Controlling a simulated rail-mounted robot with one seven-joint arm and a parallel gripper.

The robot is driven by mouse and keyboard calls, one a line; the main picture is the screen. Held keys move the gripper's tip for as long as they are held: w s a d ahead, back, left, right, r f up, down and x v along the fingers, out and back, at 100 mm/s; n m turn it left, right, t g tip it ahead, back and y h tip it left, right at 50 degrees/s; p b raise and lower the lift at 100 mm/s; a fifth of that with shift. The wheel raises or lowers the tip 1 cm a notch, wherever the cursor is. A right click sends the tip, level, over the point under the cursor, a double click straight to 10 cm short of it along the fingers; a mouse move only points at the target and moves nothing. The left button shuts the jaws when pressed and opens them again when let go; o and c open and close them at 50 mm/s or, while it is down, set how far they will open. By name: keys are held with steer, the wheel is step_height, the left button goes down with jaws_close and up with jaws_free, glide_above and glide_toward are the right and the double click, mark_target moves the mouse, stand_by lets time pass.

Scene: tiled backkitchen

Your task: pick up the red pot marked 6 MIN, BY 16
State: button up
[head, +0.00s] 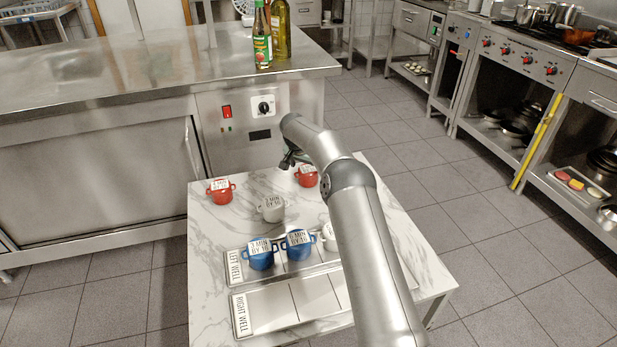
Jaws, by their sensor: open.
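Two red pots with white labels stand at the far side of the marble table. One red pot (221,196) is at the far left corner. The other red pot (306,180) is further right, partly behind my arm. Their label text is too small to read surely, so I cannot tell which is marked 6 MIN, BY 16. My gripper (289,162) is open, dark and small in view, above the table just left of the right red pot. It appears empty. Whether it touches that pot cannot be told.
A white pot (271,209) stands mid-table. Two blue pots (261,259) (298,250) and a partly hidden white pot (329,242) stand in the LEFT WELL tray (236,268). The RIGHT WELL tray (275,309) looks empty where visible. A steel counter (150,70) with bottles (280,30) stands behind.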

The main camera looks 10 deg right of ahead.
mark_target(308, 169)
steer(key=shift+x, duration=2.8)
steer(key=shift+w+r, duration=0.15)
steer(key=shift+c, duration=0.3)
steer(key=c, duration=1.2)
steer(key=shift+r, duration=0.1)
